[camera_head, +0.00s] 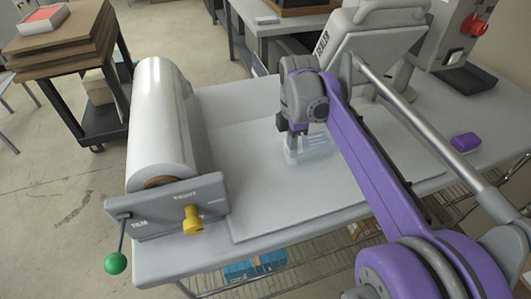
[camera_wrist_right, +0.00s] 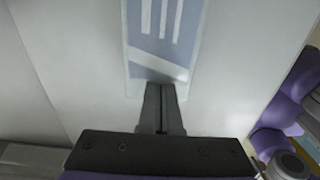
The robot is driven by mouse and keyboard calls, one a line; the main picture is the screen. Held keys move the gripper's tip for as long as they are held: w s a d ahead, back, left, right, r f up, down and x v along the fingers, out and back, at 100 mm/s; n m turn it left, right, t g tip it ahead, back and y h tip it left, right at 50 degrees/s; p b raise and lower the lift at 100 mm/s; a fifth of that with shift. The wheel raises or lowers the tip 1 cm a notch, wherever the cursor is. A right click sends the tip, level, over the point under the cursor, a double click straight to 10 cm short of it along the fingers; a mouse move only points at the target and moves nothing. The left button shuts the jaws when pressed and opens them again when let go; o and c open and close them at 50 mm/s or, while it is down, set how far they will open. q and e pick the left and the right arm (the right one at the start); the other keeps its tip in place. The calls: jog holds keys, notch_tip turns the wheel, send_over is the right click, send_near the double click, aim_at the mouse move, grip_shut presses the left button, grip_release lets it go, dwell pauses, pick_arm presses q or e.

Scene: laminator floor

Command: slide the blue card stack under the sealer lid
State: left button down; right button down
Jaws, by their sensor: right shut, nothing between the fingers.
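The blue card stack (camera_head: 312,148), pale and translucent-looking, lies flat on the grey board in the middle of the table. The wrist view shows its pale blue face (camera_wrist_right: 164,30) with white stripes. My right gripper (camera_head: 298,133) points down at the stack and is shut with nothing held. Its fingertips (camera_wrist_right: 162,88) overlap the near edge of the stack in the wrist view; I cannot tell whether they touch it. The sealer lid (camera_head: 362,62), grey and marked SEALER, stands raised and tilted behind my right arm, which hides part of the sealer. My left gripper is not in view.
A white film roll (camera_head: 157,118) lies along the table's left side, with a yellow knob (camera_head: 192,219) and a green-ended lever (camera_head: 115,263) at its front. A purple block (camera_head: 466,142) and a box with a red button (camera_head: 474,25) are at right. The board's front left is clear.

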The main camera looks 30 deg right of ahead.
aim_at(244, 168)
jog(key=s+d, duration=0.1)
jog(key=d, duration=0.4)
jog(key=s+d, duration=0.2)
jog(key=d, duration=0.4)
jog(key=s+d, duration=0.1)
jog(key=d, duration=0.5)
jog(key=shift+s+d, duration=0.1)
jog(key=shift+s, duration=0.2)
jog(key=w+a, duration=0.2)
jog(key=a, duration=0.8)
jog(key=w+a, duration=0.3)
jog(key=a, duration=0.6)
jog(key=w+a, duration=0.2)
jog(key=a, duration=0.8)
jog(key=shift+w+a, duration=0.3)
jog(key=shift+w, duration=0.1)
